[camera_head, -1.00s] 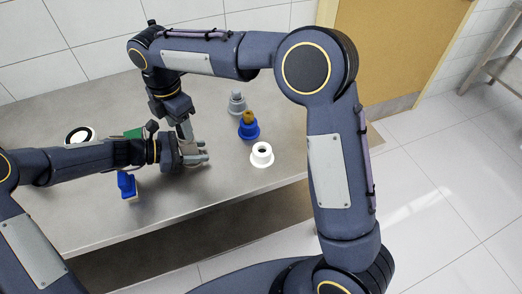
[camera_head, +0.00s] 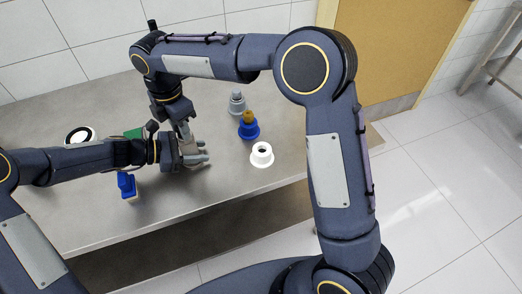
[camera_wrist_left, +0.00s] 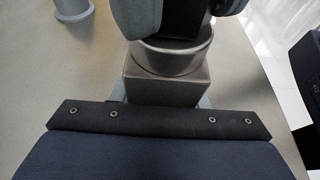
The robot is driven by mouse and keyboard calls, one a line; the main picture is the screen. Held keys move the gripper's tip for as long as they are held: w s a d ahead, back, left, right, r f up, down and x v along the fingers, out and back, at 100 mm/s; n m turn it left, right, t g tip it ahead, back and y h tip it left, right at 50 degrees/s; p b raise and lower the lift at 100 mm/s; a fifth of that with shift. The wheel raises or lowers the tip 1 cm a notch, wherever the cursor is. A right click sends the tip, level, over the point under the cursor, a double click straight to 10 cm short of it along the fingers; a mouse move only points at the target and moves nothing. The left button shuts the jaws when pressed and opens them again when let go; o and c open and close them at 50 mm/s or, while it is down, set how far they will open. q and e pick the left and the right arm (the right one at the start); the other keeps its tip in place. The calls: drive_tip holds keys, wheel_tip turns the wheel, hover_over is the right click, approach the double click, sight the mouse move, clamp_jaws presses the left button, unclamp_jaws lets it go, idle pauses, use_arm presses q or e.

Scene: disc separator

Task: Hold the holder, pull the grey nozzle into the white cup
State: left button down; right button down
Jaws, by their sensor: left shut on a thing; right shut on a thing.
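My left gripper (camera_head: 197,158) is shut on the holder, low over the table. In the left wrist view the holder (camera_wrist_left: 168,88) is a brown-grey square block with a round collar on top. My right gripper (camera_head: 187,133) comes down from above and is shut at the holder's top. Its rounded grey finger also shows in the left wrist view. The grey nozzle between its fingers is hidden by them.
A blue cup (camera_head: 248,132) with a brown nozzle and a grey cup (camera_head: 237,106) stand behind the white cup. A blue-topped object (camera_head: 127,184), a green object (camera_head: 134,133) and a white round object with a black centre (camera_head: 79,135) are on the left. The table's (camera_head: 190,215) front is clear.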

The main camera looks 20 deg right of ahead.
drive_tip(key=shift+r, duration=3.4)
drive_tip(key=shift+d, duration=0.1)
drive_tip(key=s+d+f, duration=0.2)
drive_tip(key=s+d, duration=0.1)
drive_tip(key=d, duration=0.6)
drive_tip(key=s+d+f, duration=0.2)
drive_tip(key=s+d, duration=0.2)
drive_tip(key=d, duration=0.5)
drive_tip(key=shift+s+d+f, duration=0.15)
drive_tip(key=shift+d+f, duration=0.15)
drive_tip(key=shift+f, duration=0.1)
drive_tip(key=shift+f, duration=2.7)
drive_tip(key=shift+f, duration=1.05)
